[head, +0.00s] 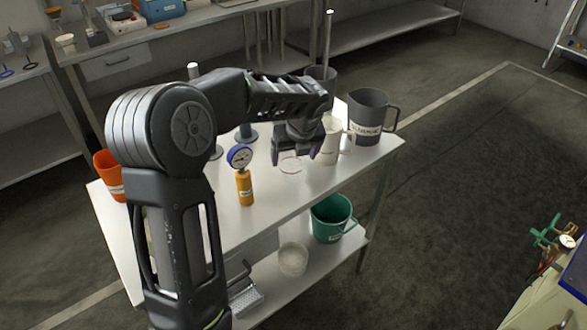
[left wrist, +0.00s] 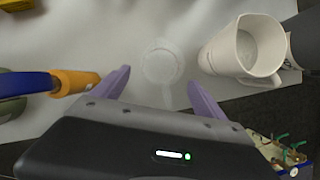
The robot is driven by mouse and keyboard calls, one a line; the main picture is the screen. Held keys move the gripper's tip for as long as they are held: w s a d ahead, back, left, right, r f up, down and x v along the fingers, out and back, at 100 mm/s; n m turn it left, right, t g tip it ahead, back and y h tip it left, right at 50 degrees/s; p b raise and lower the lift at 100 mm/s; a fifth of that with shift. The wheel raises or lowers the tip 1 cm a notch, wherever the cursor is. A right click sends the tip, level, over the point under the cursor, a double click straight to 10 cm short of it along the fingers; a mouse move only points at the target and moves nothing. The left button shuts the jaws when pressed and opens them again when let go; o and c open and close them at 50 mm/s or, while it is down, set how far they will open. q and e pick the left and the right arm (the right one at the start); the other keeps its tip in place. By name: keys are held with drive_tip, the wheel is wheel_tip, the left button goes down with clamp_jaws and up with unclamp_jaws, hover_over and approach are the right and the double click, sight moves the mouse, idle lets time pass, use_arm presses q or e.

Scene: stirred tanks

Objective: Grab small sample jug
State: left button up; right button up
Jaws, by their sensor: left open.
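My left gripper (head: 294,156) is open above the right part of the white table, with purple fingers pointing down. In the left wrist view its two fingertips (left wrist: 158,88) are spread apart with nothing gripped. A small pale, see-through round item (left wrist: 163,63) lies in line with the gap between them; in the head view it shows as a faint ring (head: 290,167) on the table. I cannot tell if it is a jug or a lid. A white jug (head: 331,140) stands right of the gripper, partly hidden by it; its open mouth shows in the left wrist view (left wrist: 252,47).
A large dark grey labelled jug (head: 369,117) stands right of the white one. A yellow cylinder with a blue gauge (head: 244,186) stands left of the gripper. An orange cup (head: 108,172) is at the table's left end. A green bucket (head: 331,217) is on the lower shelf.

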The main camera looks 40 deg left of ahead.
sight(291, 167)
use_arm(q)
drive_tip(key=shift+x, duration=1.45)
drive_tip(key=p+x, duration=0.1)
drive_tip(key=x, duration=0.4)
drive_tip(key=shift+w+a, duration=0.15)
drive_tip(key=shift+c, duration=0.3)
drive_tip(key=c, duration=1.4)
